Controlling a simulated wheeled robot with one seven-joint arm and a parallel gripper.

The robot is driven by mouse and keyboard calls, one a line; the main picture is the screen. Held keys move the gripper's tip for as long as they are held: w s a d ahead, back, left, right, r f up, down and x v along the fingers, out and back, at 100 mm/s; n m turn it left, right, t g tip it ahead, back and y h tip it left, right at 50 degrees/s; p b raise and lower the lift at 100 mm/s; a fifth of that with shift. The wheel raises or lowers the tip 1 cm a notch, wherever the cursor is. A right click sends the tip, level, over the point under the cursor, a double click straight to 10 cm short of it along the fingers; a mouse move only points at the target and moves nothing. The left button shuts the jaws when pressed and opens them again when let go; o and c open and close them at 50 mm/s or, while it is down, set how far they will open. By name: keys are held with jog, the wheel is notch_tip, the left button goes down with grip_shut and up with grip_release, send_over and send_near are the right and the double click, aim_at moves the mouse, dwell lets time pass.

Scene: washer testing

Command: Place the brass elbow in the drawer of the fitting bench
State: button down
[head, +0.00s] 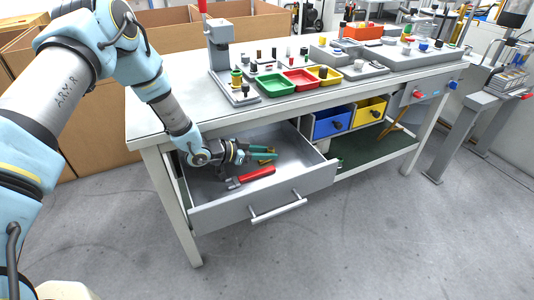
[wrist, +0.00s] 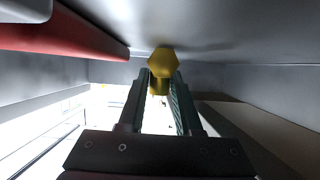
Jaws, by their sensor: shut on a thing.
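The drawer (head: 225,215) of the fitting bench (head: 153,138) is pulled open. My gripper (head: 262,153) is inside the drawer opening, low, with its fingers pointing right. In the wrist view my gripper (wrist: 160,90) is shut on the brass elbow (wrist: 162,72), a yellow fitting with a hexagonal end held between the fingertips. In the head view the elbow is small and mostly hidden by the fingers. I cannot tell whether it touches the drawer floor.
A red-handled tool (head: 250,177) lies in the drawer near its front; its red handle (wrist: 85,30) also shows close in the wrist view. A blue bin (head: 330,123) and a yellow bin (head: 369,111) sit right of the drawer. Trays and fittings cover much of the bench top.

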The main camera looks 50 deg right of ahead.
aim_at(247, 169)
jog(key=shift+s+a+f, duration=0.2)
jog(key=shift+f, duration=0.4)
jog(key=c, duration=0.6)
grip_release()
jog(key=shift+f+b, duration=0.15)
jog(key=shift+b, duration=0.2)
jog(key=shift+r+p, duration=0.55)
jog(key=shift+w+a, duration=0.2)
jog(key=shift+a, duration=0.1)
jog(key=v, duration=0.7)
jog(key=shift+d+r+b, duration=0.2)
jog(key=shift+r+b, duration=0.15)
jog(key=shift+r, duration=0.1)
